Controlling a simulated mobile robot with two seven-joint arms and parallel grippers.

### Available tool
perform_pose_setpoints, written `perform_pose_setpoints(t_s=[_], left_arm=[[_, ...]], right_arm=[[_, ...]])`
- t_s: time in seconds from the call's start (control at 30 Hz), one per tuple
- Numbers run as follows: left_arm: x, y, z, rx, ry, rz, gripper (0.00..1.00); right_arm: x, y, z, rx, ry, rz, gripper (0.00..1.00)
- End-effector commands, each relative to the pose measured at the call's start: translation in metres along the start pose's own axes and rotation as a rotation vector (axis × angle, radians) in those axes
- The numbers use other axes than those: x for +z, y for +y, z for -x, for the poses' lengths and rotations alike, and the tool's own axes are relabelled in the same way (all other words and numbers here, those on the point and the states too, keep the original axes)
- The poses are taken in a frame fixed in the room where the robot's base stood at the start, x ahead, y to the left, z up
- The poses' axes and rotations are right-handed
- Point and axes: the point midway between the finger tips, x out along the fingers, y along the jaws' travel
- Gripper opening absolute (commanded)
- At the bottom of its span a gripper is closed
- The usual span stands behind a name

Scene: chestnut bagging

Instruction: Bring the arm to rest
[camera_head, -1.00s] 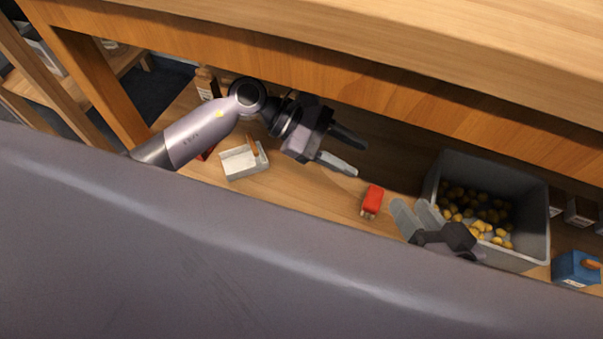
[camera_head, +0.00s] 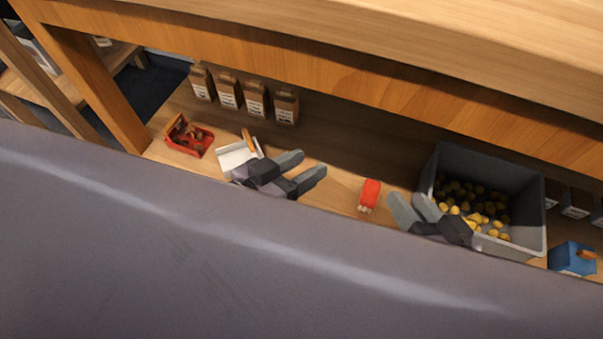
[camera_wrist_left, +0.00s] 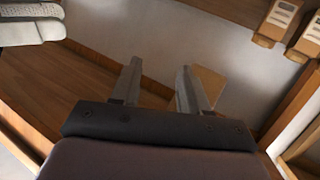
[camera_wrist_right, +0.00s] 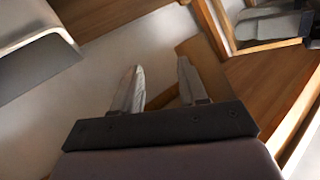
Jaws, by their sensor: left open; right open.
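My left gripper (camera_head: 305,170) is open and empty in the head view, low at the front edge of the shelf, just right of the white tray. Its two fingers also show apart in the left wrist view (camera_wrist_left: 157,88). My right gripper (camera_head: 414,208) is open and empty, at the front left of the grey bin; its fingers also show apart in the right wrist view (camera_wrist_right: 158,88). Most of both arms is hidden behind the grey surface in front.
A grey bin (camera_head: 543,215) holds several chestnuts. A red object (camera_head: 370,193) lies between the grippers. A white tray (camera_head: 231,158), a red tray of brown items (camera_head: 174,146), several brown bags (camera_head: 256,101) and a blue box (camera_head: 573,258) stand on the shelf. The tabletop (camera_head: 450,50) overhangs.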

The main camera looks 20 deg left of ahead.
Motion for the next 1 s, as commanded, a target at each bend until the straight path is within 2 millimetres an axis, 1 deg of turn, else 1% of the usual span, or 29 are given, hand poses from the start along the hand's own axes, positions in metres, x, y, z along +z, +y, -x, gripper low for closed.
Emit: perform_pose_setpoints(t_s=[0.03,0.13,0.47,0.57,0.67,0.8,1.0], left_arm=[[0.006,0.004,0.004,0.014,-0.028,0.065,0.45],[0.011,0.009,0.008,0.032,-0.057,0.132,0.45],[0.01,0.009,0.009,0.032,-0.063,0.138,0.45],[0.002,0.009,0.013,0.02,-0.07,0.134,0.45],[-0.011,0.006,0.019,-0.007,-0.082,0.125,0.45],[-0.029,0.0,0.032,-0.053,-0.106,0.108,0.45],[-0.05,-0.009,0.05,-0.118,-0.141,0.079,0.45]], right_arm=[[0.0,0.0,0.0,0.0,0.0,0.0,0.43],[0.0,0.0,0.0,0.0,0.0,0.0,0.43],[0.002,0.001,0.002,0.005,-0.01,0.0,0.43],[-0.006,0.001,0.006,0.018,-0.015,0.003,0.43],[-0.019,0.001,0.013,0.044,-0.024,0.01,0.43],[-0.038,0.004,0.027,0.092,-0.043,0.025,0.43],[-0.059,0.009,0.047,0.159,-0.074,0.05,0.43]])
